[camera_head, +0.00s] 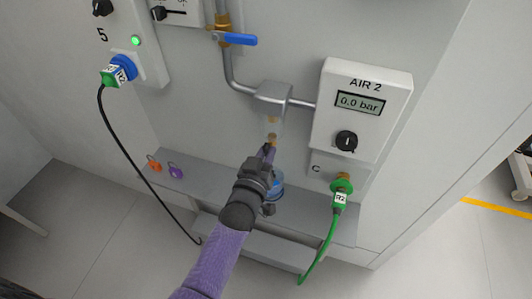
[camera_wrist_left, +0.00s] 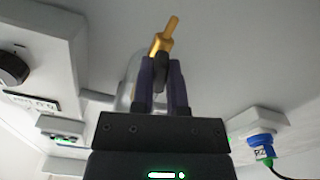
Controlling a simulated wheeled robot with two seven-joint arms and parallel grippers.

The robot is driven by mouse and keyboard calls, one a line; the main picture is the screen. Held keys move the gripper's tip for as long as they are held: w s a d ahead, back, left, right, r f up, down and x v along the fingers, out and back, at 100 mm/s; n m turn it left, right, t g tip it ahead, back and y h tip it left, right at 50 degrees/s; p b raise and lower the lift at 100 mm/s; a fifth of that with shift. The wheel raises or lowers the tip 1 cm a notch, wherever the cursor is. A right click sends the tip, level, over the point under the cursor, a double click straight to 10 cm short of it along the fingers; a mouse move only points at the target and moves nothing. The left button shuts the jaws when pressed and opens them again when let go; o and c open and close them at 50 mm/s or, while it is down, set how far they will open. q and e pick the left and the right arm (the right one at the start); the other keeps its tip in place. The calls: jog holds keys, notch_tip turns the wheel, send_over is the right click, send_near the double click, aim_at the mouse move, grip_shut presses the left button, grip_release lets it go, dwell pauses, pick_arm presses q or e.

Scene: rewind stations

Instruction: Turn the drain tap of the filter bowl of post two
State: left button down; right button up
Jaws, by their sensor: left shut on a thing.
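The filter bowl (camera_head: 273,127) hangs clear below a grey filter head (camera_head: 274,94) on the pipe, left of the AIR 2 box (camera_head: 361,108). A brass drain tap (camera_head: 271,141) is at the bowl's bottom. In the left wrist view the brass tap (camera_wrist_left: 163,42) stands at the fingertips, with the clear bowl (camera_wrist_left: 128,88) behind the fingers. My left gripper (camera_head: 268,152) is right under the bowl; in the left wrist view its dark fingers (camera_wrist_left: 161,72) are shut on the tap. The fingers hide part of the tap. My right gripper is not in view.
The box display (camera_head: 360,103) reads 0.0 bar. A blue valve lever (camera_head: 238,39) points right, above. A grey shelf (camera_head: 215,186) below holds orange (camera_head: 154,164) and purple (camera_head: 175,171) padlocks and a partly hidden blue object (camera_head: 277,184). A black cable and a green hose hang on either side.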

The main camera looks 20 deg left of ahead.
pick_arm(q)
jog(key=shift+m+p, duration=0.3)
jog(key=shift+m, duration=0.8)
jog(key=c, duration=0.6)
grip_release()
jog(key=shift+c, duration=0.2)
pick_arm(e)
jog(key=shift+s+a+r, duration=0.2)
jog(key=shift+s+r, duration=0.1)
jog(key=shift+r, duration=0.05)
pick_arm(q)
jog(key=s+p, duration=0.3)
jog(key=s, duration=0.7)
jog(key=shift+a, duration=0.15)
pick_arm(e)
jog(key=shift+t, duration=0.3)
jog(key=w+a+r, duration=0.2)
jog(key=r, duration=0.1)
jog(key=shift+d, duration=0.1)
